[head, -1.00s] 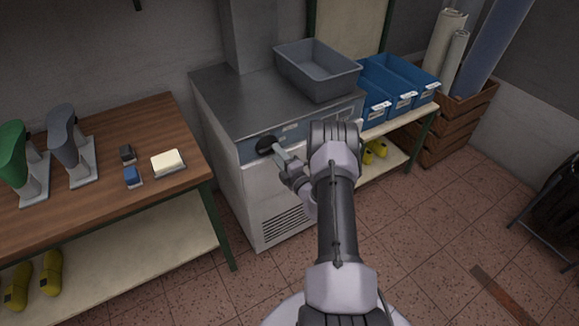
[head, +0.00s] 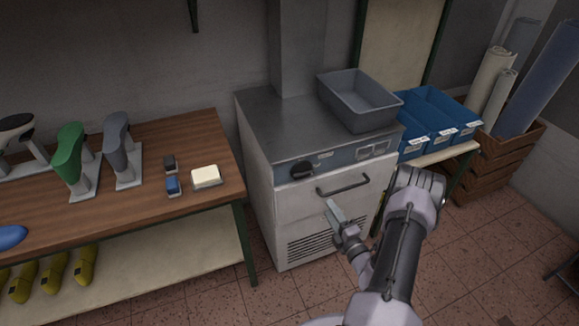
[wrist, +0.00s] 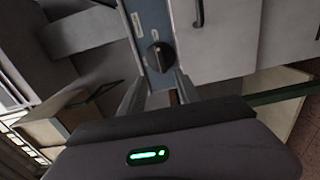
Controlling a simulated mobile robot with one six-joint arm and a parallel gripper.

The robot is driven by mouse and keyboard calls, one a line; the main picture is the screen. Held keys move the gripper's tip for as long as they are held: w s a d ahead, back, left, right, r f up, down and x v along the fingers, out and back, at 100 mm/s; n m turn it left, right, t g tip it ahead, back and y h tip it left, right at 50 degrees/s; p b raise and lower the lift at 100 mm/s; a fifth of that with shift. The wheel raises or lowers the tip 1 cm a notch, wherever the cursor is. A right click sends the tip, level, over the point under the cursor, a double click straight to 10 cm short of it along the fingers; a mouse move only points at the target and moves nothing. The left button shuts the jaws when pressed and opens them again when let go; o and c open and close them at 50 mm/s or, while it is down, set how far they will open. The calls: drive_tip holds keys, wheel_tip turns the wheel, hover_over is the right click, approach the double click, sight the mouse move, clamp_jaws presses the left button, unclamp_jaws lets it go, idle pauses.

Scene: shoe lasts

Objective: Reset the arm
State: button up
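My gripper (head: 335,211) is in front of the grey metal cabinet (head: 262,203), below and to the right of its black knob (head: 302,170). In the wrist view the two fingers of my gripper (wrist: 159,82) are spread apart with nothing between them. The black knob (wrist: 160,56) shows beyond the fingertips on the blue-grey panel (wrist: 150,25), apart from them. My arm is bent and reaches in from the lower right of the head view.
A cabinet handle (head: 343,185) is just above my gripper. A grey bin (head: 358,101) stands on the cabinet top. A wooden bench (head: 219,146) with shoe lasts is at left, blue bins (head: 438,116) at right. Tiled floor (head: 250,300) is open in front.

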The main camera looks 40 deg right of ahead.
drive_tip(key=w+a+r+n+g+y, duration=0.2)
drive_tip(key=w+a+r+n+y, duration=0.2)
drive_tip(key=a+r+n+y, duration=0.45)
drive_tip(key=w+a+r+n+g+y, duration=0.2)
drive_tip(key=w+a+r+n+y, duration=0.3)
drive_tip(key=a+r+n, duration=0.7)
drive_tip(key=s+a+r+n+g+y, duration=0.1)
drive_tip(key=s+a+r+n+g, duration=0.25)
drive_tip(key=a+n, duration=0.35)
drive_tip(key=s+a+r+n+g+y, duration=0.25)
drive_tip(key=s+a+n+g, duration=0.2)
drive_tip(key=a, duration=0.35)
drive_tip(key=s+a+r+n+g+h+b, duration=0.15)
drive_tip(key=s+a+n+g+h, duration=0.35)
drive_tip(key=s+n, duration=0.55)
drive_tip(key=s+d+r+n+t+h, duration=0.3)
drive_tip(key=s+r+n+t+h, duration=0.1)
drive_tip(key=n, duration=0.6)
drive_tip(key=shift+s+d+r+t+h, duration=0.15)
drive_tip(key=shift+s+d+t+h, duration=0.1)
drive_tip(key=shift+s+t+h, duration=0.6)
drive_tip(key=shift+w+g, duration=0.1)
drive_tip(key=shift+g, duration=0.15)
